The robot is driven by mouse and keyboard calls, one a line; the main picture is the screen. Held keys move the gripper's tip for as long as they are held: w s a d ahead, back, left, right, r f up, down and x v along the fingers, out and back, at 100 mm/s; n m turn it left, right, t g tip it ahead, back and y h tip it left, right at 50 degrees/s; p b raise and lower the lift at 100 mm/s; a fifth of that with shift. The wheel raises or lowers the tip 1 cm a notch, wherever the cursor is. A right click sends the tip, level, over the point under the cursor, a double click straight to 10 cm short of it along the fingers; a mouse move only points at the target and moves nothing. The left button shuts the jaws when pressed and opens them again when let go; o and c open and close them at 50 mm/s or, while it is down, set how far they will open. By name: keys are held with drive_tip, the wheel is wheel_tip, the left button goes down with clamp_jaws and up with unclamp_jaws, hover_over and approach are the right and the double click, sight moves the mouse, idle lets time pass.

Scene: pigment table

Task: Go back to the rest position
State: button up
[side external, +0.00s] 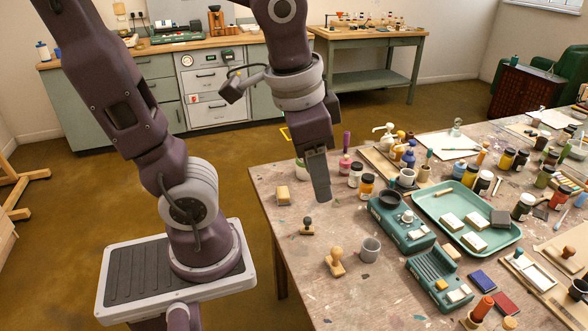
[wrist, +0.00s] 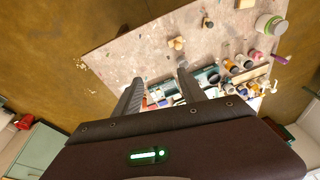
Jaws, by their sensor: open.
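My gripper (side external: 321,198) hangs above the left part of the table (side external: 300,270), clear of its surface and pointing down. In the side external view one finger hides the other. In the wrist view the two fingers of my gripper (wrist: 158,85) stand apart with nothing between them, so it is open and empty. A wooden stamp (side external: 335,262), a dark-based stamp (side external: 307,226) and a grey cup (side external: 370,249) stand on the table below and near the gripper.
A green tray (side external: 438,192) with pale blocks lies right of the gripper, beside two teal devices (side external: 403,222) (side external: 440,278). Several jars and bottles crowd the table's back and right. A small wooden block (side external: 283,195) is near the left edge. The table's front left is mostly clear.

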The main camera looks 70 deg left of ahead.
drive_tip(key=s+n+t, duration=0.1)
drive_tip(key=s, duration=0.1)
drive_tip(key=s+r+n+t, duration=0.1)
drive_tip(key=s, duration=0.1)
drive_tip(key=shift+d+r+t+h, duration=0.2)
drive_tip(key=shift+t+h, duration=0.1)
drive_tip(key=shift+t, duration=0.1)
